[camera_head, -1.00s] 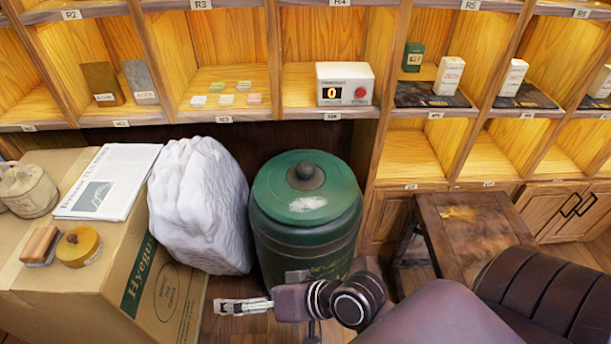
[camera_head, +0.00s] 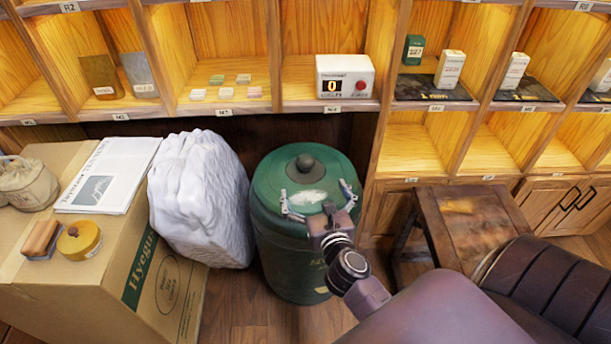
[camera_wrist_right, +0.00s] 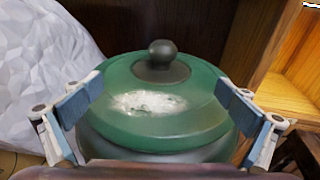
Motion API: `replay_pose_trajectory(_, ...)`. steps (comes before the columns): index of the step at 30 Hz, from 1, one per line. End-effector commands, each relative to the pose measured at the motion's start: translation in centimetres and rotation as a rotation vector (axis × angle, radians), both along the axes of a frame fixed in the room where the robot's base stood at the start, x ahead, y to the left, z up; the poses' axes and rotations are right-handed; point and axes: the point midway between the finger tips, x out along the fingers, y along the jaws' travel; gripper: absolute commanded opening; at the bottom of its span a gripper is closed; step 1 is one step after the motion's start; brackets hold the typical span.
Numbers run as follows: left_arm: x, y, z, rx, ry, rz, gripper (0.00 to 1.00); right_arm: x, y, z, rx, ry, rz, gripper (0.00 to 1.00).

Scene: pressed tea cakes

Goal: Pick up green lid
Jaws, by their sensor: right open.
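The green lid (camera_head: 288,178) with a dark round knob (camera_head: 305,162) sits on top of the green canister (camera_head: 290,250) in the head view. A pale worn patch marks its front. My right gripper (camera_head: 318,196) is open, its two fingers spread at the front of the lid. In the right wrist view the lid (camera_wrist_right: 160,120) lies between the two blue finger pads of my right gripper (camera_wrist_right: 158,105), and its knob (camera_wrist_right: 162,60) stands beyond them. I cannot tell whether the pads touch the rim. My left gripper is not in view.
A large white rock-like block (camera_head: 197,200) stands close to the left of the canister. A cardboard box (camera_head: 60,290) is farther left. A wooden stool (camera_head: 470,225) stands to the right. Shelves (camera_head: 225,107) rise behind.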

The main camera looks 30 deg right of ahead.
Motion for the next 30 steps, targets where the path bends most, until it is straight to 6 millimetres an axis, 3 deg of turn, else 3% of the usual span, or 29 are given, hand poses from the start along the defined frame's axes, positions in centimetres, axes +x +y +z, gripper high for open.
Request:
replay_pose_trajectory(8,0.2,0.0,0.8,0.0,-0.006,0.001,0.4,2.5,-1.1,-0.5,0.004,0.0,-0.004,1.0)
replay_pose_trajectory(18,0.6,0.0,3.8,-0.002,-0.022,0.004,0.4,6.3,-2.7,-1.2,0.002,-0.001,-0.002,1.0)
replay_pose_trajectory(28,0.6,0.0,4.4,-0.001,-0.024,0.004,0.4,6.9,-2.9,-1.3,0.003,0.001,-0.001,1.0)
replay_pose_trajectory(30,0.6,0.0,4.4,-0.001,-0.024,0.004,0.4,6.9,-2.9,-1.3,0.002,0.001,-0.001,0.92)
